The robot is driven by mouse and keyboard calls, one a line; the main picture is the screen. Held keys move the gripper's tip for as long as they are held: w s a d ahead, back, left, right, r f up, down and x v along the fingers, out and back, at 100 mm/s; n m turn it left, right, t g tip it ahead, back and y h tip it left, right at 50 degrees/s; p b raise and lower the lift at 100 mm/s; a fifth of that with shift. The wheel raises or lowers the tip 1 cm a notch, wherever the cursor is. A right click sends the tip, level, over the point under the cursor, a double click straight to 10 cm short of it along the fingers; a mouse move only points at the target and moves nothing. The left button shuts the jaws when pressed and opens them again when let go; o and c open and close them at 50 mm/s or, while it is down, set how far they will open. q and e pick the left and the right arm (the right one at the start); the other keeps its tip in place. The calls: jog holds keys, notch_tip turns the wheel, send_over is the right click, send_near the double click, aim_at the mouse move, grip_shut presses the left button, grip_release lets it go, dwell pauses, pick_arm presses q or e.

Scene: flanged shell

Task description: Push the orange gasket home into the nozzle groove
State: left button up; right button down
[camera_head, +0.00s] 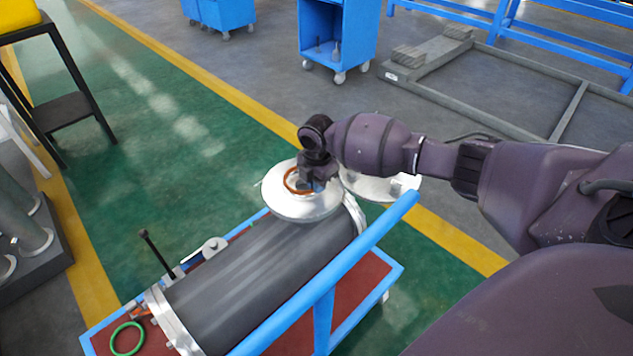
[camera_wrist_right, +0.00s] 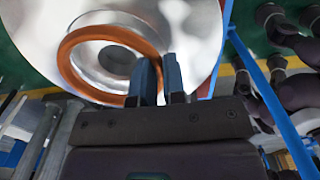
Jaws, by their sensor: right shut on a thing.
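The orange gasket (camera_head: 289,184) is a thin ring at the round silver nozzle flange (camera_head: 300,208), on top of the grey cylindrical shell (camera_head: 255,262). In the right wrist view the gasket (camera_wrist_right: 66,65) appears in front of the flange face (camera_wrist_right: 30,45), around the view of its round bore (camera_wrist_right: 117,60). My right gripper (camera_head: 312,186) points down over the flange, its fingers shut on the gasket's right side; they also show in the right wrist view (camera_wrist_right: 160,82). I cannot tell whether the gasket touches the groove. My left gripper is out of view.
The shell lies on a blue-framed cart (camera_head: 385,282) with a red top. A blue rail (camera_head: 350,262) crosses in front. A green ring (camera_head: 127,339) lies at the cart's lower left. Another silver disc (camera_head: 377,187) is right of the nozzle. Green floor (camera_head: 130,190) is clear to the left.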

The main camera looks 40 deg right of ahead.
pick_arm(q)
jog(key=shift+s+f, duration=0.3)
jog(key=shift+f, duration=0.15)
pick_arm(e)
jog(key=shift+f, duration=0.8)
jog(key=c, duration=1.1)
grip_release()
notch_tip(320, 180, up, 4)
jog(key=shift+w+r+p, duration=0.1)
jog(key=shift+p, duration=0.3)
notch_tip(320, 180, up, 6)
jog(key=shift+f+p, duration=0.25)
jog(key=shift+p, duration=0.5)
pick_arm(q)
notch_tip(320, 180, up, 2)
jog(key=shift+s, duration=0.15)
pick_arm(e)
jog(key=shift+r, duration=0.55)
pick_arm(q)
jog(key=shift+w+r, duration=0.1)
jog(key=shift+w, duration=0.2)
